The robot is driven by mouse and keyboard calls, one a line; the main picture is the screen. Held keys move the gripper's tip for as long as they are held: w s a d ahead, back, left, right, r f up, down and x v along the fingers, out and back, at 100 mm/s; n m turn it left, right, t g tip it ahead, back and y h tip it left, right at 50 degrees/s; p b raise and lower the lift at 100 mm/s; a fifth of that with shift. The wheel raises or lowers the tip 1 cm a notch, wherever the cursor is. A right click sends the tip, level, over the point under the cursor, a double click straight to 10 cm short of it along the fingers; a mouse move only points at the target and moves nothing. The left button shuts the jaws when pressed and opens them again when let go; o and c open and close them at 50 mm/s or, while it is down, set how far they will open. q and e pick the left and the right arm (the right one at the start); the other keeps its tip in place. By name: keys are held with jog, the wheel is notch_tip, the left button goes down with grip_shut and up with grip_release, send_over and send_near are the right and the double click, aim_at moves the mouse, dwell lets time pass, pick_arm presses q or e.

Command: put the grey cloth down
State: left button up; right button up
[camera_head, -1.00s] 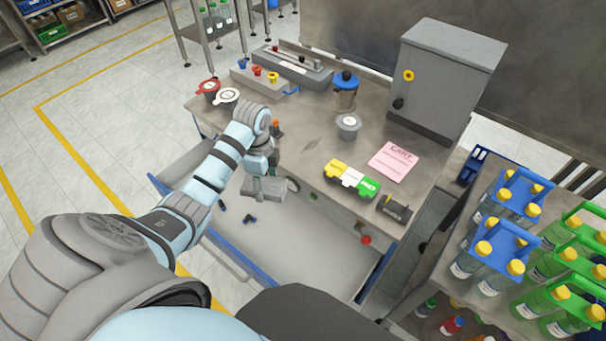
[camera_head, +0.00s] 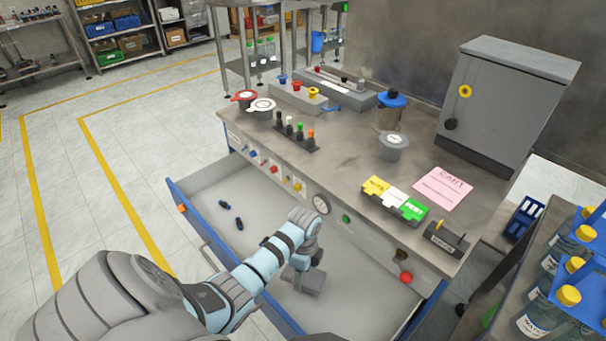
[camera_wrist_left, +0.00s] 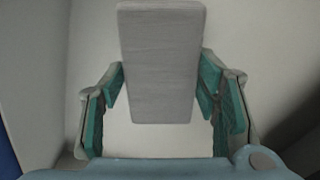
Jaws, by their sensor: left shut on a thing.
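The grey cloth (camera_head: 304,282) is a flat, folded rectangular block over the open drawer (camera_head: 205,185) below the bench top. My left gripper (camera_head: 303,262) is above it, pointing down, and is shut on the cloth. In the left wrist view the cloth (camera_wrist_left: 160,45) lies between the two green-padded fingers of my left gripper (camera_wrist_left: 162,85), with the pale drawer floor behind it. I cannot tell whether the cloth touches the drawer floor. My right gripper is not in view.
The bench (camera_head: 335,155) holds a grey cabinet (camera_head: 505,105), jars, a pink card (camera_head: 443,188) and coloured blocks (camera_head: 396,198). Bottles (camera_head: 545,310) stand at right.

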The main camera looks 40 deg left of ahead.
aim_at(303, 280)
pick_arm(q)
notch_tip(303, 280, down, 4)
jog(key=shift+f+b, duration=0.1)
jog(key=shift+b, duration=0.75)
jog(key=o, duration=1)
notch_tip(303, 280, up, 12)
jog(key=p, duration=0.5)
jog(key=shift+w+r, duration=0.1)
jog(key=shift+r, duration=0.1)
